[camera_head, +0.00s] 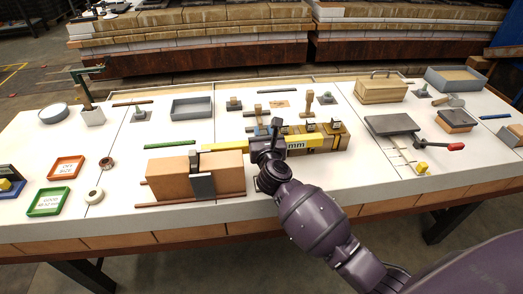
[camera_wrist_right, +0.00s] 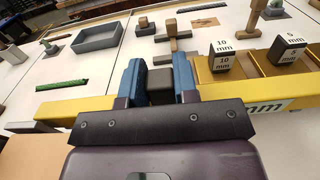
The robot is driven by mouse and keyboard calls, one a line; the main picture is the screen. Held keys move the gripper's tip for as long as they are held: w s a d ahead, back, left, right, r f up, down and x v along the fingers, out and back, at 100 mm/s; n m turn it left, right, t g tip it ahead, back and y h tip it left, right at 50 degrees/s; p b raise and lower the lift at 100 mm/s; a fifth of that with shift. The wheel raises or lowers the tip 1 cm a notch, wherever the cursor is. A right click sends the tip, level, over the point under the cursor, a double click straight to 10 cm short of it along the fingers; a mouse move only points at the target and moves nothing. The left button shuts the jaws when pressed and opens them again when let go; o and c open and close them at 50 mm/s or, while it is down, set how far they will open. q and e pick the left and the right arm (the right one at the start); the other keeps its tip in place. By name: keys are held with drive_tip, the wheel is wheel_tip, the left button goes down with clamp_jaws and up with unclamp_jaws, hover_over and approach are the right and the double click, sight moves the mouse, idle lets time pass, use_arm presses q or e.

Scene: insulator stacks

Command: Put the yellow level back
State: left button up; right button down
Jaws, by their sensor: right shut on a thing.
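The yellow level (camera_head: 225,147) is a long yellow bar lying crosswise near the table's middle. Its left part shows at the back edge of the brown block (camera_head: 165,180); I cannot tell whether they touch. My right gripper (camera_head: 272,135) is at the bar's middle and hides part of it. In the right wrist view the bar (camera_wrist_right: 75,107) runs out on both sides of the gripper (camera_wrist_right: 160,78). The blue fingers are shut around a dark block (camera_wrist_right: 160,92), which seems to be the level's grip. My left gripper is not in view.
A wooden holder (camera_wrist_right: 262,62) with gauge blocks (camera_wrist_right: 226,58) stands right beside the level. A grey tray (camera_head: 192,108) and a green strip (camera_head: 170,145) lie behind. Red (camera_head: 66,168) and green trays (camera_head: 48,201) are at left. Front right of the brown block is clear white table.

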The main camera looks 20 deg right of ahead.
wheel_tip(320, 180, down, 6)
drive_tip(key=b, duration=0.2)
drive_tip(key=shift+b, duration=0.3)
drive_tip(key=shift+r, duration=0.15)
drive_tip(key=shift+f, duration=0.3)
drive_tip(key=c, duration=1.2)
unclamp_jaws()
drive_tip(key=shift+o, duration=0.2)
drive_tip(key=shift+r, duration=0.2)
drive_tip(key=shift+s, duration=0.15)
drive_tip(key=p+v, duration=0.1)
drive_tip(key=v, duration=1)
drive_tip(key=shift+s+a+r, duration=0.1)
drive_tip(key=shift+s+a, duration=0.05)
drive_tip(key=shift+s, duration=0.2)
